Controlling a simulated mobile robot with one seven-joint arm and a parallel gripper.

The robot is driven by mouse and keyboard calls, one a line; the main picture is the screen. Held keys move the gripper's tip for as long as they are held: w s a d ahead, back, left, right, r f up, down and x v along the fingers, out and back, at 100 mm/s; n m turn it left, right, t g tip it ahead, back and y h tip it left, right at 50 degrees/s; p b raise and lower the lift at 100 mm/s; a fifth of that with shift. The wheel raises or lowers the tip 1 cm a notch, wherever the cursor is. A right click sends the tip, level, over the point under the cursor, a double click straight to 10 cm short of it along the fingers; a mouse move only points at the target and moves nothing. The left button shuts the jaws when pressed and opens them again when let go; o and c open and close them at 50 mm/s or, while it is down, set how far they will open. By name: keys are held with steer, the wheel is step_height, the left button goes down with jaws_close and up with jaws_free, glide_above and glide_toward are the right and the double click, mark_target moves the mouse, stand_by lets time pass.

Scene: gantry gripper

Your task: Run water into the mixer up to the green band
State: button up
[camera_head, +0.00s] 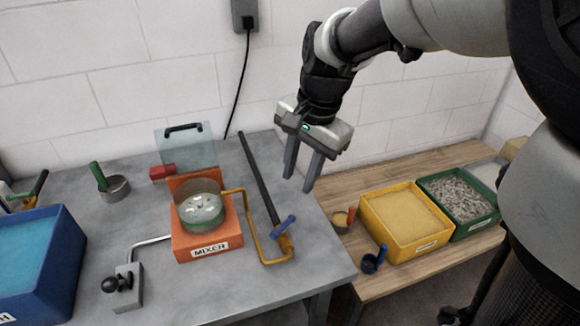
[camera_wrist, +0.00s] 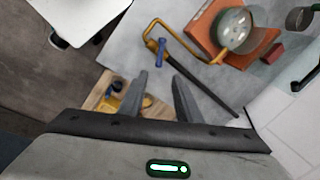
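The orange mixer (camera_head: 205,243) stands on the grey bench, labelled MIXER. Its clear round bowl (camera_head: 203,205) is open and holds pale pieces; a greenish tint shows on its wall, but I cannot make out a clear band or water level. A yellow pipe (camera_head: 252,232) runs from the mixer to a valve with a blue handle (camera_head: 284,226); the handle also shows in the wrist view (camera_wrist: 163,52). On the left, a grey pipe with a black knob (camera_head: 118,284) reaches toward the mixer. My gripper (camera_head: 298,184) is open and empty, above the bench's right side.
A long dark pipe (camera_head: 258,180) runs across the bench to the valve. A clear lid panel (camera_head: 190,147) stands behind the mixer, beside a red block (camera_head: 162,172). A blue bin (camera_head: 45,270) is at left. Yellow (camera_head: 393,249) and green (camera_head: 465,231) bins stand on the wooden table.

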mark_target(287, 222)
steer(key=f, duration=0.5)
steer(key=w+a+f+b, duration=0.1)
steer(key=f, duration=0.4)
steer(key=w+a+f+b, duration=0.1)
steer(key=f, duration=0.4)
steer(key=shift+a+f, duration=0.2)
steer(key=shift+f, duration=0.2)
jaws_close()
